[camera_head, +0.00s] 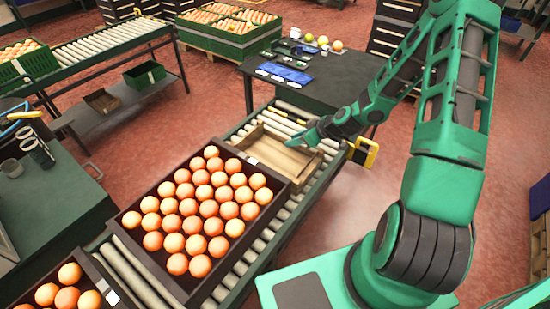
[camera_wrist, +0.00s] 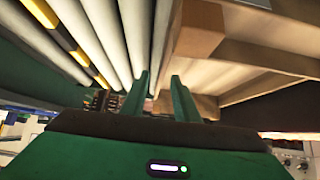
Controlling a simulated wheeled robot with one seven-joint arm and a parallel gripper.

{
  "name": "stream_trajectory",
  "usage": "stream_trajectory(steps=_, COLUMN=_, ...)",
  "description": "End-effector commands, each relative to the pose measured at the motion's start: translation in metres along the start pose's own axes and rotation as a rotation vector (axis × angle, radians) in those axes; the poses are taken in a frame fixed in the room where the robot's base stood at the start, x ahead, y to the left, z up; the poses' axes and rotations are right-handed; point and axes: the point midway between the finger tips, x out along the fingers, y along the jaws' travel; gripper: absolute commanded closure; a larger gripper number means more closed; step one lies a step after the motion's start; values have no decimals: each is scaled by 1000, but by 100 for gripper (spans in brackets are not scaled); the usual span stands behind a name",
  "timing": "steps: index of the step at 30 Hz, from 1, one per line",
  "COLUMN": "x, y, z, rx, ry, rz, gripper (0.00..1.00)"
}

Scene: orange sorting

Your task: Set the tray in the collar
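A shallow wooden slatted frame (camera_head: 262,168), tray-like, lies on the roller conveyor in the head view, just beyond a dark crate of oranges. I cannot tell for sure whether it is the tray or the collar. In the wrist view, the wooden frame (camera_wrist: 240,55) fills the upper right. The two green fingers of my gripper (camera_wrist: 160,98) stand apart with a gap between them, close to a wooden corner block. I see nothing clamped between them. My arm hides part of the frame's right side.
The dark crate (camera_head: 150,265) full of oranges stands on the conveyor (camera_head: 262,243), close to the wooden frame. A dark table (camera_head: 338,78) with fruit and small items is behind. A yellow-and-black bracket (camera_head: 364,153) sits at the conveyor's far right edge.

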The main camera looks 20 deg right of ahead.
Motion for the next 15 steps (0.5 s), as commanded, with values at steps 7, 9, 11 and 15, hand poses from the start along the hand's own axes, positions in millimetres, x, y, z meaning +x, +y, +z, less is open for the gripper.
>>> stream_trajectory(steps=7, x=12, y=0, z=0, rx=0, ry=1, rz=1, gripper=72)
stream_trajectory(steps=9, x=12, y=0, z=0, rx=0, ry=0, rz=1, gripper=72)
stream_trajectory(steps=11, x=12, y=0, z=0, rx=0, ry=0, rz=1, gripper=72)
stream_trajectory(steps=15, x=12, y=0, z=0, rx=0, ry=0, rz=1, gripper=100)
